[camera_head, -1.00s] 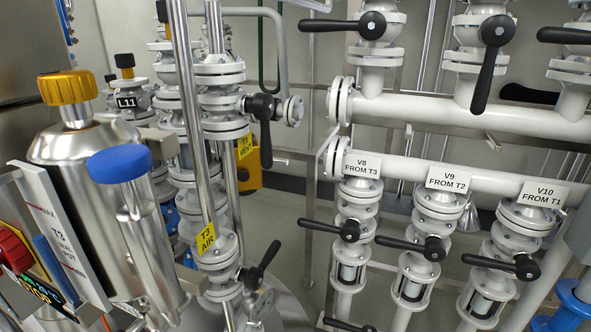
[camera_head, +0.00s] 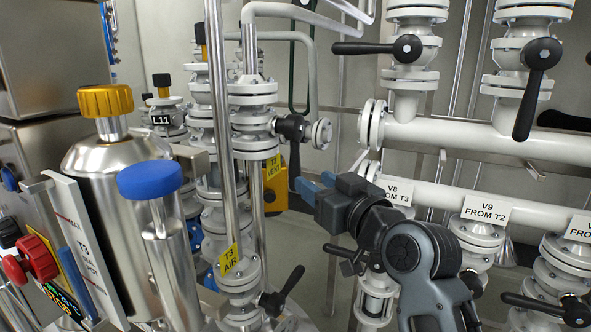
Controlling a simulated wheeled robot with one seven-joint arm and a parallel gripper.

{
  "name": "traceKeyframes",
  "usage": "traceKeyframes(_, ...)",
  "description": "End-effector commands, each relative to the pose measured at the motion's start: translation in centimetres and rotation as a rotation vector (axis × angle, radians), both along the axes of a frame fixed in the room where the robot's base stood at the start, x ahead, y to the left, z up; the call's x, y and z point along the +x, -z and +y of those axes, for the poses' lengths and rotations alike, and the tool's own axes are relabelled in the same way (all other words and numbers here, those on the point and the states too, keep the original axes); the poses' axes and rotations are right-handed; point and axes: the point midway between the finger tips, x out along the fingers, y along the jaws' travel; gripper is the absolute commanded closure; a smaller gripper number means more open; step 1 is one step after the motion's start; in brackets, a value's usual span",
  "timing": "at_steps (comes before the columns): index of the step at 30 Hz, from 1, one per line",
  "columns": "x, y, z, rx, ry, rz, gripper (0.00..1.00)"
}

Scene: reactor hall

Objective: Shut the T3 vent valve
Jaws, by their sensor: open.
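The T3 vent valve (camera_head: 254,122) is a white flanged valve on the vertical pipe left of centre. Its black lever (camera_head: 294,165) hangs straight down from a black hub on its right side. A yellow T3 VENT tag (camera_head: 272,166) sits just below the valve. My gripper (camera_head: 314,186) comes from the lower right with its blue-tipped fingers pointing left, towards the lever. It is open and close to the right of the lever's lower end. I cannot tell whether a finger touches it. No object shows between the fingers.
Below is the T3 AIR valve (camera_head: 240,285) with its own black lever (camera_head: 283,290). A blue-capped cylinder (camera_head: 150,180) and a gold-knobbed steel vessel (camera_head: 105,125) stand left. White pipes and V8 (camera_head: 398,192) and V9 (camera_head: 484,208) valves crowd the right.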

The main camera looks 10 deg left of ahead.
Motion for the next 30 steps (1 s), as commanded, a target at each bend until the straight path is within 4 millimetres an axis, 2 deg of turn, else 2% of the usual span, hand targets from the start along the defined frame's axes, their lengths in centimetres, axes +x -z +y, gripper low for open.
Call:
traceKeyframes(3,0.6,-0.8,0.7,-0.001,-0.011,-0.006,0.53)
traceKeyframes(18,5.9,-0.8,4.5,0.0,-0.01,-0.005,0.53)
traceKeyframes(30,6.5,-0.7,5.0,-0.001,-0.009,-0.006,0.53)
